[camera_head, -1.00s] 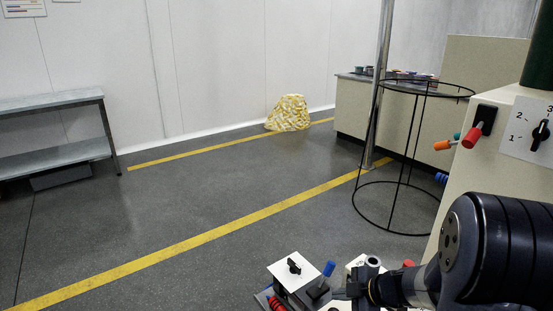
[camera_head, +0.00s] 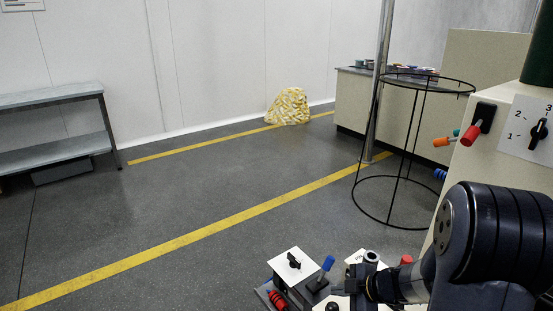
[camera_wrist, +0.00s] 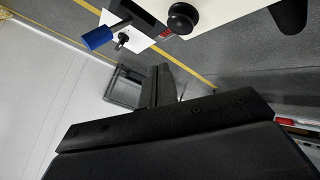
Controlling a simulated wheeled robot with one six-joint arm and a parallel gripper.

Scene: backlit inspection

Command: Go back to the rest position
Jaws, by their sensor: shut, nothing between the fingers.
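My gripper (camera_head: 354,284) is at the bottom of the head view, just right of a small panel with a blue-handled lever (camera_head: 327,264). In the wrist view the dark fingers (camera_wrist: 157,86) are together with nothing between them. The wrist view also shows a blue handle (camera_wrist: 98,38) and a round black knob (camera_wrist: 182,18) near the top, apart from the fingers. My arm comes in from the right and hides part of the panels below it.
A white plate with a black rotary knob (camera_head: 294,261) and a red coil-like part (camera_head: 277,299) are beside my gripper. A black wire stand (camera_head: 388,178) and a cream cabinet with a dial (camera_head: 537,133) stand at right.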

